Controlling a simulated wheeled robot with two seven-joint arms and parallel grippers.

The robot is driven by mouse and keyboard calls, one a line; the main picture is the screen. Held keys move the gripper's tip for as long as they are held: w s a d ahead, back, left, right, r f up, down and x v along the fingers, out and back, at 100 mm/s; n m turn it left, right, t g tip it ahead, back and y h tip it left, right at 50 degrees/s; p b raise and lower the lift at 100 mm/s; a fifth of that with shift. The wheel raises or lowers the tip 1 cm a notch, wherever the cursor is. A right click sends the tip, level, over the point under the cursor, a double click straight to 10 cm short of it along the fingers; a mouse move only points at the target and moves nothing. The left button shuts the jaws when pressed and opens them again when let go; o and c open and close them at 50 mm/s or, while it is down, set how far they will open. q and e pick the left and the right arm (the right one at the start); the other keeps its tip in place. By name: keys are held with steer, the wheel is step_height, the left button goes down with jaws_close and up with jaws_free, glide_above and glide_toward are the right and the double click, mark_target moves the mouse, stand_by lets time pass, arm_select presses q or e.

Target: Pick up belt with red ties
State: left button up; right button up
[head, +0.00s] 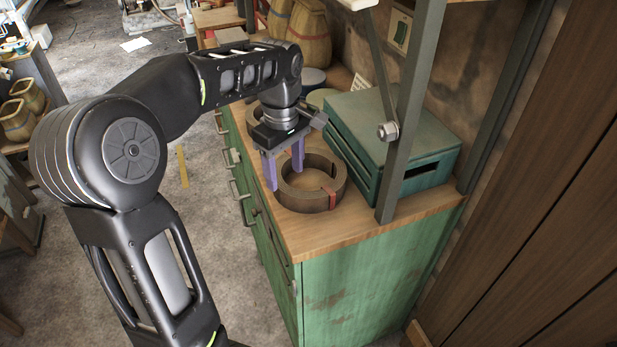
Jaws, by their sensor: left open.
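The belt with red ties (318,202) is a thick brown ring lying flat near the front end of the wooden cabinet top. A red tie (332,198) shows on its right side. My left gripper (284,172) points down at the belt's left, far side, with its two purple fingers apart. The fingers appear to be on either side of the belt's rim, but I cannot tell whether they touch it. My right gripper is not in view.
A green slatted box (400,140) and a grey metal post (412,120) stand right of the belt. The green cabinet (350,290) has handles along its left face.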

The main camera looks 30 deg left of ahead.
mark_target(286, 187)
arm_select(q)
step_height(286, 187, down, 5)
steer(key=shift+s+d+f+p, duration=0.1)
steer(key=shift+p, duration=0.2)
steer(key=shift+c, duration=0.5)
jaws_close()
stand_by(0.5)
stand_by(0.7)
